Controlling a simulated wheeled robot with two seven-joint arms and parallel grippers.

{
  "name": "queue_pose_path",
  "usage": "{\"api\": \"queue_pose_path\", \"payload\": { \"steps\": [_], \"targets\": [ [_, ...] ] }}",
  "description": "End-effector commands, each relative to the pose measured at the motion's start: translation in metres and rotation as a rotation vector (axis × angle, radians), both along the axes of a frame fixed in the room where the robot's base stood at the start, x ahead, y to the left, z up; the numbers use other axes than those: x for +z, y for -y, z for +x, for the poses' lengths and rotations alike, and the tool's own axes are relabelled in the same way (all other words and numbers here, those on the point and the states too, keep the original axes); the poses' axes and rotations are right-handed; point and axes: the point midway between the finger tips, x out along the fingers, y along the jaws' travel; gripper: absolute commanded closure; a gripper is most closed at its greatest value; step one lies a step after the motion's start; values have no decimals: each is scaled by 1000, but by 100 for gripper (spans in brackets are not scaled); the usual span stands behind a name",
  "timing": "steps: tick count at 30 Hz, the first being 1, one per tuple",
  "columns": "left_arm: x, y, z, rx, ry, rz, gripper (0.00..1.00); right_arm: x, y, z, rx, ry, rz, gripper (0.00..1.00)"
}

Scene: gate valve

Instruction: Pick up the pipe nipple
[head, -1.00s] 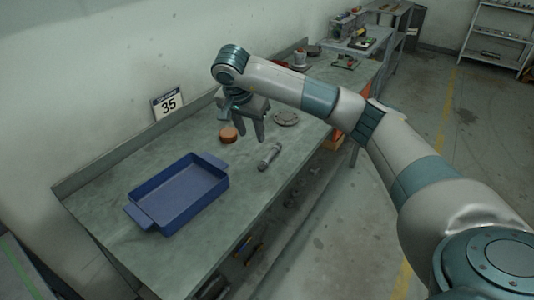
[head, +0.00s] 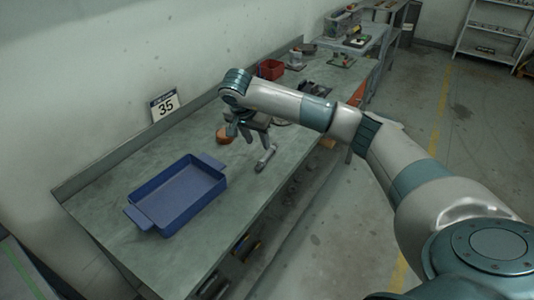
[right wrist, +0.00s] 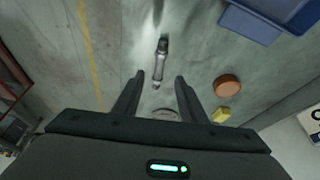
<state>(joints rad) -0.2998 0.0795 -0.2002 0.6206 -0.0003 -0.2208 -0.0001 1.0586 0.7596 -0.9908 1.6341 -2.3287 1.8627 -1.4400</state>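The pipe nipple (head: 265,158) is a short grey metal tube lying on the workbench, to the right of the blue tray. In the right wrist view the pipe nipple (right wrist: 161,63) lies ahead of the fingertips, roughly in line with the gap between them. My right gripper (head: 252,139) is open and empty above the bench, close to the pipe nipple. Its two spread fingers show in the right wrist view (right wrist: 159,78), with nothing held between them. Contact with the pipe nipple is not visible. My left gripper is not in view.
A blue tray (head: 133,213) with end handles stands left on the bench (head: 110,180). An orange disc (head: 223,136) lies beside my gripper. A yellow block (right wrist: 221,115) and a round flange (right wrist: 165,114) lie nearby. A number 35 sign (head: 166,106) stands by the wall.

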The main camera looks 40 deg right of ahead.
Motion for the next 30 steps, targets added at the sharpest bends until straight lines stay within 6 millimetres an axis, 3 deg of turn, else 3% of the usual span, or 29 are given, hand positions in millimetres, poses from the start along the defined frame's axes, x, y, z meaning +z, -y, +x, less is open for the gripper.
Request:
{"api": "queue_pose_path", "payload": {
  "steps": [3,10,23,30],
  "targets": [
    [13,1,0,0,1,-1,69,-18,7,3,-2,-5,1,62],
    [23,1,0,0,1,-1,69,-47,17,9,1,-2,1,62],
    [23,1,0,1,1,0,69,-53,19,10,1,0,0,62],
    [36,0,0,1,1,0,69,-62,23,12,0,-2,1,62]
  ]
}}
